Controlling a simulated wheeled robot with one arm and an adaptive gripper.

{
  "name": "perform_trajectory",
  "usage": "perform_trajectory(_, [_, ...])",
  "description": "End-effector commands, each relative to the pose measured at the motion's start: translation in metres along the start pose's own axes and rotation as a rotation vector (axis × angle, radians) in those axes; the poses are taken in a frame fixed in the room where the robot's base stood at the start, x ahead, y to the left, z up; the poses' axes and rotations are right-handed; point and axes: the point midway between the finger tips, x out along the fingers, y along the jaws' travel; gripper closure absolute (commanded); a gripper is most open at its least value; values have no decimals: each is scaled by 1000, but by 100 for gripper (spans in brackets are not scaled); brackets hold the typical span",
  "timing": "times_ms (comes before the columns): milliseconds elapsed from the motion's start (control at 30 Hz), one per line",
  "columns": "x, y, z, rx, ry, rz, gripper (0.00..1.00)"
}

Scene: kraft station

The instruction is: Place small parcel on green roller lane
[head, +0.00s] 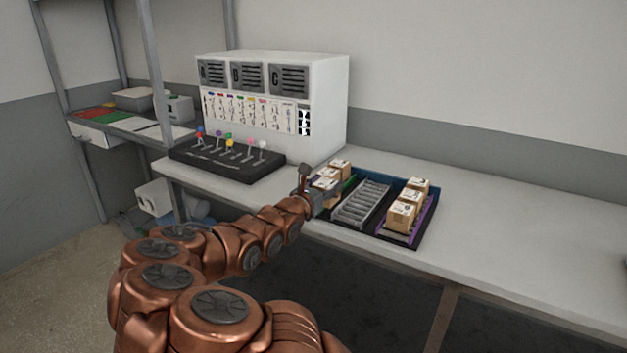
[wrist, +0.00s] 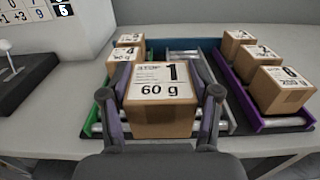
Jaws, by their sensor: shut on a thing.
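A small cardboard parcel labelled "1" and "60 g" (wrist: 162,95) is between the two fingers of my gripper (wrist: 163,103), which is shut on it. The parcel looks upright with its label up. The green roller lane (wrist: 103,96) shows at the left, partly hidden behind my left finger and the parcel; its green edge also shows in the head view (head: 348,184). The held parcel is at the near end of this lane. I cannot tell whether it touches the rollers. In the head view my gripper (head: 311,195) is at the left side of the tray.
Other parcels (wrist: 125,53) stand farther back on the green lane. The purple lane (head: 423,221) at the right holds several parcels (head: 401,215). The grey middle lane (head: 362,202) looks empty.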

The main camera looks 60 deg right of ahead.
Motion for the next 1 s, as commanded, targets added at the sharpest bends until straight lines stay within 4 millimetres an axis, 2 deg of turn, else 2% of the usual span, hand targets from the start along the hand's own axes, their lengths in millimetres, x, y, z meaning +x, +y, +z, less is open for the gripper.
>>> perform_trajectory(600, [47, 62, -9, 1, 5, 0, 73])
perform_trajectory(1000, [56, 74, -11, 0, -1, -1, 73])
